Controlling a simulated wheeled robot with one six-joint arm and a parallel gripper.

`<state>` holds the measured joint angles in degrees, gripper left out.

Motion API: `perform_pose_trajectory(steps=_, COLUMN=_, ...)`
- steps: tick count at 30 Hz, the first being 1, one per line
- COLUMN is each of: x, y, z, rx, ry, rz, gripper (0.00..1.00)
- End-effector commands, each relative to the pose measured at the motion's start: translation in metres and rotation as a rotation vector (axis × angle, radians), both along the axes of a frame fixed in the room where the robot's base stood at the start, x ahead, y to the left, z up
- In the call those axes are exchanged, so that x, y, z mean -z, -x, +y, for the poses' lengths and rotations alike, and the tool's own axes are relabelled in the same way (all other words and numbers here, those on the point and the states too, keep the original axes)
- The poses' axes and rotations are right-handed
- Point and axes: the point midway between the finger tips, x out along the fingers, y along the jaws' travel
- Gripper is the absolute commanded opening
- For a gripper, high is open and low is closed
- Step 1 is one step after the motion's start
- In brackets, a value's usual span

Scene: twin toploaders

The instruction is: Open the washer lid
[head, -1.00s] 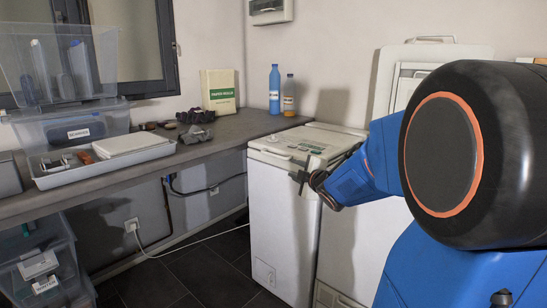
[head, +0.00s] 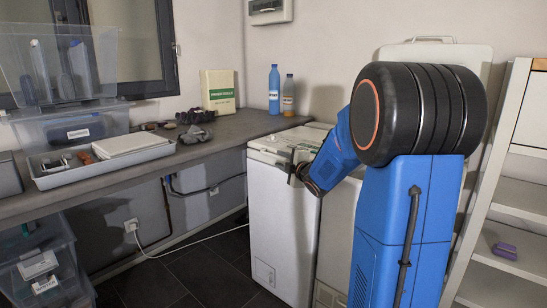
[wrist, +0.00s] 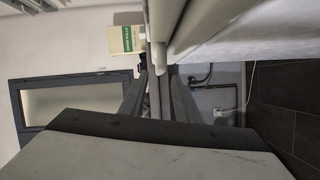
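The washer (head: 280,225) is a white toploader at the right end of the worktop, and its lid (head: 273,146) lies flat and closed. A second white toploader (head: 334,240) stands right of it, mostly hidden by my arm. My gripper (head: 293,172) is at the washer's upper front edge, near its right corner. In the wrist view my gripper (wrist: 159,72) has its two fingers apart. The washer's pale lip (wrist: 176,50) appears at the fingertips, roughly between them. I cannot tell whether they touch it. The gripper holds nothing visible.
Shelves (head: 515,225) stand at right. The dark floor (head: 195,270) before the washer is clear apart from a cable.

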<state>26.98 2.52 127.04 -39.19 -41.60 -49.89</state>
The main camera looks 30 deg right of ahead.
Motion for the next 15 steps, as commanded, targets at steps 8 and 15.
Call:
perform_pose_trajectory(steps=8, x=0.004, y=-0.047, z=-0.001, rx=-0.001, ry=-0.001, rz=0.001, gripper=0.3)
perform_pose_trajectory(steps=15, x=0.006, y=-0.068, z=-0.002, rx=0.0, ry=0.0, rz=0.0, gripper=0.3)
